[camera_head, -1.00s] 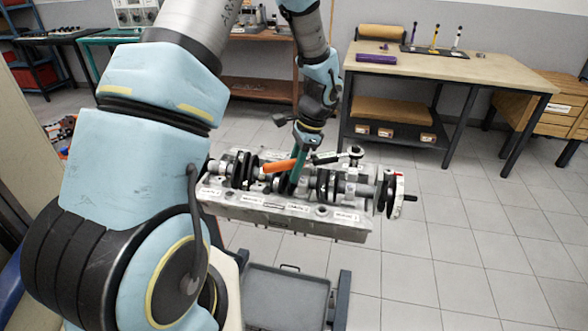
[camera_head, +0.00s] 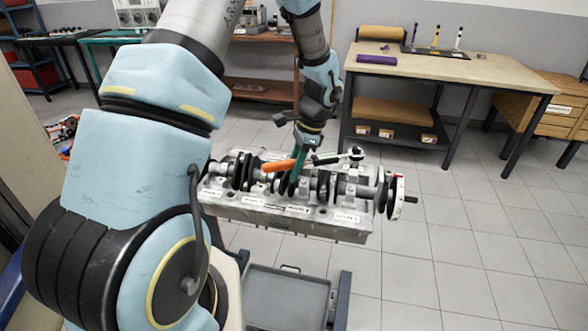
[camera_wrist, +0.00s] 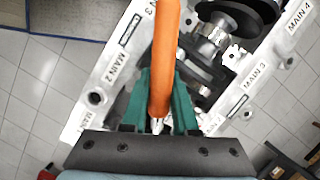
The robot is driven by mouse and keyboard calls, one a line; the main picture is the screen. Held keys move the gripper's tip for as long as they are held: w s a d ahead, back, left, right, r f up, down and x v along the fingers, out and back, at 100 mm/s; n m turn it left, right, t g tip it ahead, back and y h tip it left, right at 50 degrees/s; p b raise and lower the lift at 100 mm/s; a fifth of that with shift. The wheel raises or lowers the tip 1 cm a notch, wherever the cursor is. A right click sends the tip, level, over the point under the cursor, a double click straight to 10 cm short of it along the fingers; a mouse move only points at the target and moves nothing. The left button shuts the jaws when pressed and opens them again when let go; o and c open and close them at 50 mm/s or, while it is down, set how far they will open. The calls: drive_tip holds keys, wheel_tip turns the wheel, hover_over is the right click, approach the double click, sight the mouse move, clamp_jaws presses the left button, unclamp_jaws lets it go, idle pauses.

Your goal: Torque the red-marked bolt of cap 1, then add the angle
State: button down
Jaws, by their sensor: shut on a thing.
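My gripper (camera_head: 294,180) is shut, its green fingers closed around the orange handle (camera_head: 279,165) of a wrench over the engine block (camera_head: 240,210). The handle also shows in the wrist view (camera_wrist: 165,55), between the green fingers (camera_wrist: 163,90). In the head view the tool continues right as a dark shaft to a ratchet head (camera_head: 356,154) above the block's right part. The crankshaft (camera_head: 325,186) lies along the block. Labels for mains 2, 3 and 4 show in the wrist view; another label is cut off. I cannot make out the red-marked bolt or the socket's contact.
A workbench (camera_head: 500,80) stands behind at right, with a purple roll (camera_head: 377,60) and several upright coloured tools on a dark tray. A grey tray (camera_head: 285,295) sits low under the block. The tiled floor to the right is clear.

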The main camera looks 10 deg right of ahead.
drive_tip(key=shift+w+r+m+t+p, duration=0.1)
drive_tip(key=shift+w+m+t+p, duration=0.3)
drive_tip(key=shift+w+m+p, duration=1.2)
idle(4.2)
drive_tip(key=shift+w+d+b, duration=0.1)
drive_tip(key=shift+w+b, duration=0.55)
drive_tip(key=shift+w+d+m, duration=0.15)
drive_tip(key=shift+w+m, duration=0.15)
drive_tip(key=shift+w, duration=0.4)
drive_tip(key=shift+w, duration=0.2)
drive_tip(key=shift+w+d+m+t+p, duration=0.3)
drive_tip(key=shift+w+m+p, duration=0.1)
drive_tip(key=shift+w+m, duration=0.25)
drive_tip(key=shift+w, duration=0.1)
